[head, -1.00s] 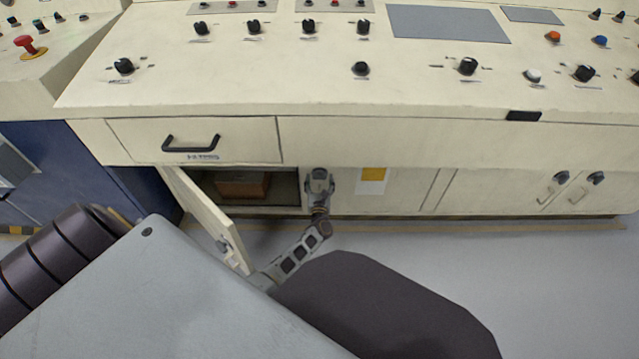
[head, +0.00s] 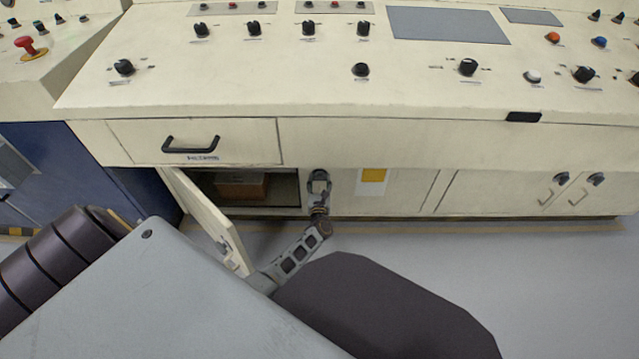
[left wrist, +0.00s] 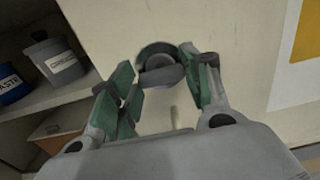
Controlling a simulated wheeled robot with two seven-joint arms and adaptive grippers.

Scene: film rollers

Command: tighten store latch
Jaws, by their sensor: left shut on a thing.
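The store latch is a dark round knob (left wrist: 161,72) on the cream cabinet front. In the left wrist view it sits between the green-padded fingertips of my left gripper (left wrist: 157,63), which is shut on it. In the head view my left gripper (head: 318,186) is at the panel just right of the open compartment. The latch is small there and hard to tell from the fingers. The store door (head: 208,222) hangs open at the left, swung out toward me. My right gripper is not in view.
The open compartment holds a brown box (head: 241,186); a grey canister (left wrist: 57,62) and a blue can (left wrist: 10,86) stand on its shelf. A drawer with a black handle (head: 191,146) is above. A yellow label (head: 373,175) is right of the latch. Floor at right is clear.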

